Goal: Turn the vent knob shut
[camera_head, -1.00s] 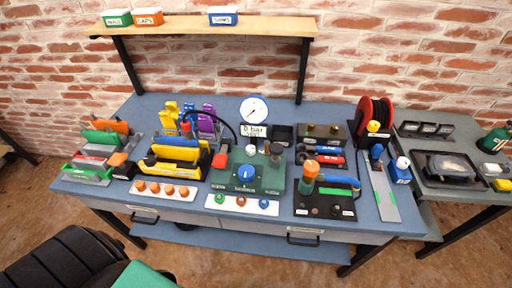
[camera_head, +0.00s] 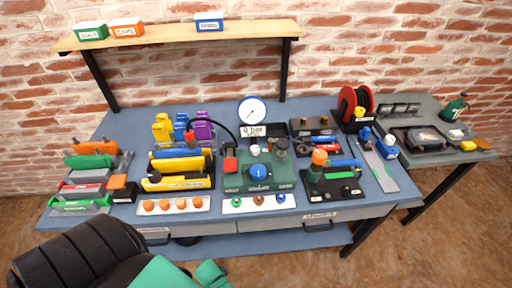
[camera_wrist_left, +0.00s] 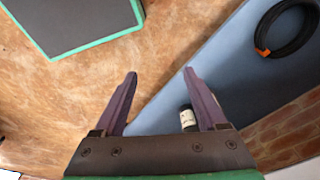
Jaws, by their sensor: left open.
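A green test plate (camera_head: 232,183) sits mid-bench in the head view. It carries a blue knob (camera_head: 258,173), a white knob (camera_head: 255,150) and a dark knob (camera_head: 281,146). Their labels are too small to read, so I cannot tell which is the vent knob. A round white gauge (camera_head: 252,110) stands behind, above a display (camera_head: 252,131) that seems to read 0 bar. In the left wrist view my left gripper (camera_wrist_left: 160,72) is open, with nothing between its fingers. It is away from the knobs, which do not show there. My right gripper is out of view.
Coloured racks fill the bench's left. The wrist view shows a black coil (camera_wrist_left: 290,28) and a small bottle-like item (camera_wrist_left: 187,117).

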